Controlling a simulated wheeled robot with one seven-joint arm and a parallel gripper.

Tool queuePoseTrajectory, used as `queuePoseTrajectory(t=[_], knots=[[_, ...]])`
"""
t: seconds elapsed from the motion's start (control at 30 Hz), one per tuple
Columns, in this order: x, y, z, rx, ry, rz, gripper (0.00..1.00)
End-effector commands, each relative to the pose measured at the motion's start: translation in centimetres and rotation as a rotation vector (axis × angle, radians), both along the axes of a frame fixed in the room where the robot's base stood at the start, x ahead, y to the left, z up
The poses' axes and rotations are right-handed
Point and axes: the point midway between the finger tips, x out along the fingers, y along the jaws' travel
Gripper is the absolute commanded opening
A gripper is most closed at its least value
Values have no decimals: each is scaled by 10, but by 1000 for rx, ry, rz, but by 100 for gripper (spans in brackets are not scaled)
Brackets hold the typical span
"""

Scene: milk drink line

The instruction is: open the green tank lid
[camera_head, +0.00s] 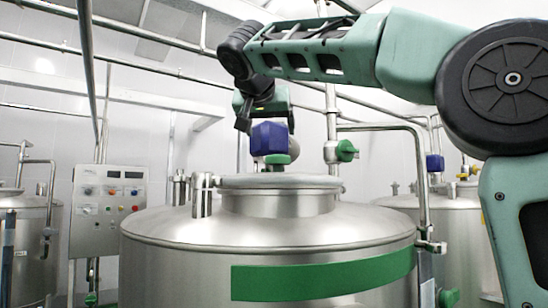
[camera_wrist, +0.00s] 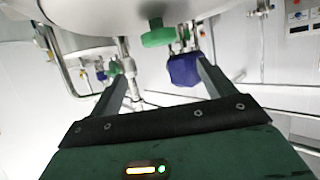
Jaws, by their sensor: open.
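The large steel tank (camera_head: 170,222) with a green band (camera_head: 320,279) stands in the middle of the head view. Its round lid (camera_head: 300,182) lies flat and closed on the raised neck. A green knob (camera_head: 277,160) sits on top of the lid. My gripper (camera_head: 262,118) hangs just above that knob, partly overlapped in the picture by a blue block (camera_head: 269,138). In the wrist view, my gripper (camera_wrist: 163,70) has its two fingers wide apart and nothing between them. The green knob (camera_wrist: 157,35) shows beyond the fingertips, apart from them. The blue block (camera_wrist: 184,70) appears near the right finger.
A control panel (camera_head: 108,210) stands at the left. More tanks stand at both sides. The space above the lid's right half is free below my arm.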

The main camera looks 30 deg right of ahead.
Motion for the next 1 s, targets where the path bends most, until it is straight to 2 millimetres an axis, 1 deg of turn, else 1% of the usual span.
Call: queuePoseTrajectory(t=[0.1, 0.4, 0.6, 0.8, 1.0], knots=[[17, -17, -7, -1, 5, -3, 82], [60, -56, -31, -1, 6, -1, 82], [82, -76, -44, -1, 5, 1, 82], [93, -87, -52, 0, 3, 2, 82], [95, -88, -55, 0, 3, 3, 82]])
